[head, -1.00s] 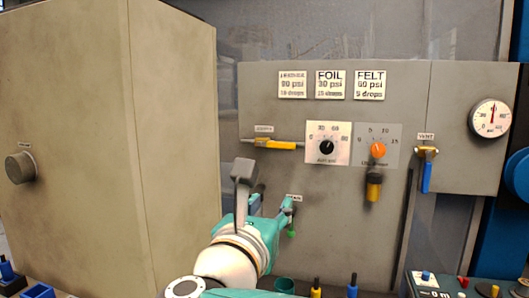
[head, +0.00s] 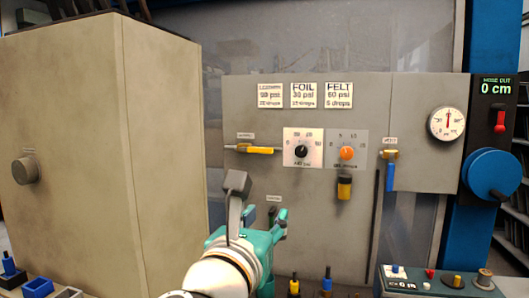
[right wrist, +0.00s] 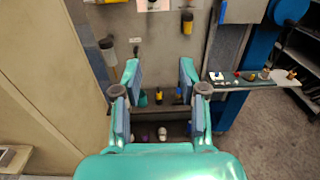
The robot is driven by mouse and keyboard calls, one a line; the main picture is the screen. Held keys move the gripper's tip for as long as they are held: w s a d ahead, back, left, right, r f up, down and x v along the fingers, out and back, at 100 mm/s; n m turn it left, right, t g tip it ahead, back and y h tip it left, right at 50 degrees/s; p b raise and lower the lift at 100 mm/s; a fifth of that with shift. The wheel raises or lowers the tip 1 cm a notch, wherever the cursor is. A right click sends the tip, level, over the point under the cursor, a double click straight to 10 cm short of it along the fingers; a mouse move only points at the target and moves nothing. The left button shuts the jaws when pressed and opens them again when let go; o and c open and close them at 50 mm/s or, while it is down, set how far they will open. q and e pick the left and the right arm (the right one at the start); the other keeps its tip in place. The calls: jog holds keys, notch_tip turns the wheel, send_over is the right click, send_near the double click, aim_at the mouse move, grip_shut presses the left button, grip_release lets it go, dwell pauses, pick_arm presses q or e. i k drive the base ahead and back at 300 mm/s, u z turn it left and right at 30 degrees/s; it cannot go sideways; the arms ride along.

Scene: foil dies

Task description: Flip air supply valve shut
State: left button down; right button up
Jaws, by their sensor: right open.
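The air supply valve (head: 258,150) is on the grey panel, left of the black dial, under a small label. Its yellow lever lies level, in line with the pipe. My right gripper (head: 264,222) is below the valve in the head view, open and clear of it. Its two teal fingers also show in the right wrist view (right wrist: 159,72), spread apart with nothing between them. I cannot make out the supply valve in the right wrist view. My left gripper is not in view.
A large beige cabinet (head: 110,150) stands close on the left. The panel also carries a black dial (head: 301,151), an orange knob (head: 346,153), a blue-handled vent valve (head: 390,172) and a gauge (head: 447,122). A control box (head: 440,283) is at lower right.

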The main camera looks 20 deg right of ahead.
aim_at(250, 150)
jog(key=i, duration=0.85)
jog(key=u, duration=0.05)
